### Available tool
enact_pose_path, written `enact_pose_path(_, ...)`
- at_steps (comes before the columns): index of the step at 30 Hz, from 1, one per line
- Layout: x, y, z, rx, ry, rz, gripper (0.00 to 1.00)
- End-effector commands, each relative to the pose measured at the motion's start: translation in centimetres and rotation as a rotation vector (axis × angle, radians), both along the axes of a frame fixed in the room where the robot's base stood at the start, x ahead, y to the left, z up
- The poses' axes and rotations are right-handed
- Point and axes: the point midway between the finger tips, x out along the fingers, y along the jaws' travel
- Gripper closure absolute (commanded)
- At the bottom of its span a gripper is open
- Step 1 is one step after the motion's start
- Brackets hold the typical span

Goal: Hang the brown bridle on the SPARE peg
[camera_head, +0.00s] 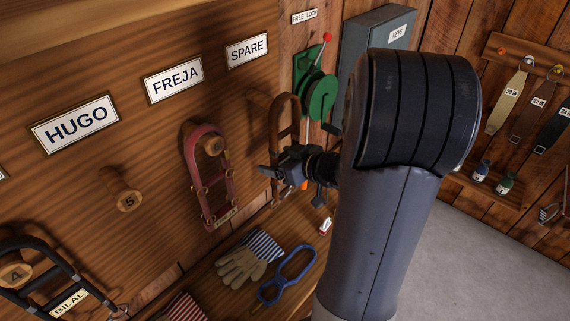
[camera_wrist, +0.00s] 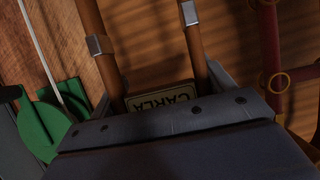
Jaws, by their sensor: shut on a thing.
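The brown bridle (camera_head: 284,117) is upright in front of the board, below the SPARE sign (camera_head: 247,50). My gripper (camera_head: 268,177) is shut on its lower part. In the wrist view the bridle's two brown straps (camera_wrist: 95,40) with metal clips run up from my gripper (camera_wrist: 155,105), and a CARLA tag (camera_wrist: 160,98) shows upside down between the jaws. The SPARE peg is not clearly visible; the bridle covers that area. I cannot tell whether the bridle's top loop is around a peg.
A red bridle (camera_head: 194,165) hangs on the peg under FREJA (camera_head: 174,78), close left of the brown one. A green lever device (camera_head: 317,95) stands close right. The HUGO peg (camera_head: 127,200) is bare.

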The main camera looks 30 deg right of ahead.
Motion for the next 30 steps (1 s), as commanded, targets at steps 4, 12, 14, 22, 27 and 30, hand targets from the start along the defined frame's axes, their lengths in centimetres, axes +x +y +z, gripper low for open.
enact_pose_path(4, 0.9, 0.4, -0.1, 0.001, -0.003, 0.001, 0.64)
enact_pose_path(12, 2.3, 1.0, -0.2, 0.0, -0.004, 0.002, 0.64)
enact_pose_path(14, 2.6, 1.1, -0.2, 0.001, -0.004, 0.0, 0.64)
enact_pose_path(22, 4.0, 1.6, -0.2, 0.001, -0.003, 0.0, 0.64)
enact_pose_path(27, 4.6, 1.9, -0.6, 0.001, -0.002, 0.0, 0.64)
enact_pose_path(30, 4.8, 2.0, -0.8, 0.002, -0.001, -0.002, 0.64)
